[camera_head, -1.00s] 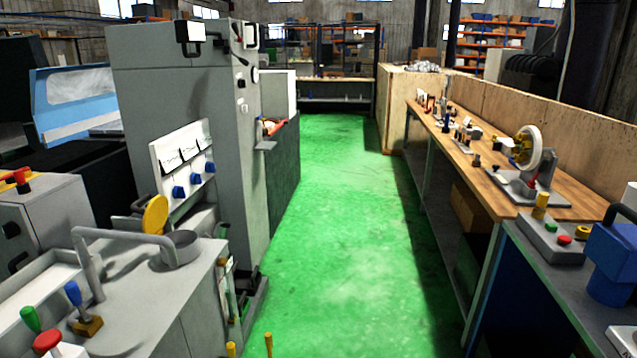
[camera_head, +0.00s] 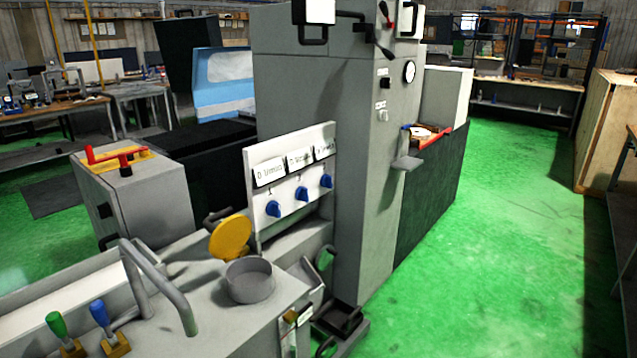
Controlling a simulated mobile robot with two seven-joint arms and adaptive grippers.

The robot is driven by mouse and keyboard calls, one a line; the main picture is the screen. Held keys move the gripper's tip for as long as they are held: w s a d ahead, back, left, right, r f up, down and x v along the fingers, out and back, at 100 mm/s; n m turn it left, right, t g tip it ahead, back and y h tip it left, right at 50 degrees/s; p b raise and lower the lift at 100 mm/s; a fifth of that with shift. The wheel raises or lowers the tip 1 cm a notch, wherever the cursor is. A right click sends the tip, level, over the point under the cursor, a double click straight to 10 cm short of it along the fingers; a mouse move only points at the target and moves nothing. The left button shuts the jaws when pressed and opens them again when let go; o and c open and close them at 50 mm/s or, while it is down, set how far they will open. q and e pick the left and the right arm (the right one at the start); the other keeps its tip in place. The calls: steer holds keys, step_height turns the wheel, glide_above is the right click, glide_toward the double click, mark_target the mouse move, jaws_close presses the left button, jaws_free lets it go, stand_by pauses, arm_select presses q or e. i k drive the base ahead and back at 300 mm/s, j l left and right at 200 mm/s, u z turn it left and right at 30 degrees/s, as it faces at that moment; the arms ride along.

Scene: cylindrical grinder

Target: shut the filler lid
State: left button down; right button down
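The filler lid (camera_head: 231,237) is a round yellow disc, tilted up behind and to the left of a short grey cylindrical filler neck (camera_head: 249,281). The lid stands open and the neck's top is uncovered. Both sit on the grey machine top at the lower middle of the head view. Neither of my grippers shows in this view.
A bent grey pipe handle (camera_head: 158,283) rises left of the neck. Green (camera_head: 58,325) and blue (camera_head: 100,314) levers stand at the lower left. A white panel with blue knobs (camera_head: 301,193) is behind the lid. Green floor is clear at right.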

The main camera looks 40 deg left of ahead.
mark_target(226, 240)
steer(key=i+l+u, duration=0.1)
steer(key=i+u, duration=0.25)
steer(key=i, duration=0.2)
steer(key=i+l+u, duration=0.2)
steer(key=i+u, duration=0.15)
steer(key=i, duration=0.2)
steer(key=i+l+u, duration=0.4)
steer(key=i+j, duration=0.05)
steer(key=i, duration=0.05)
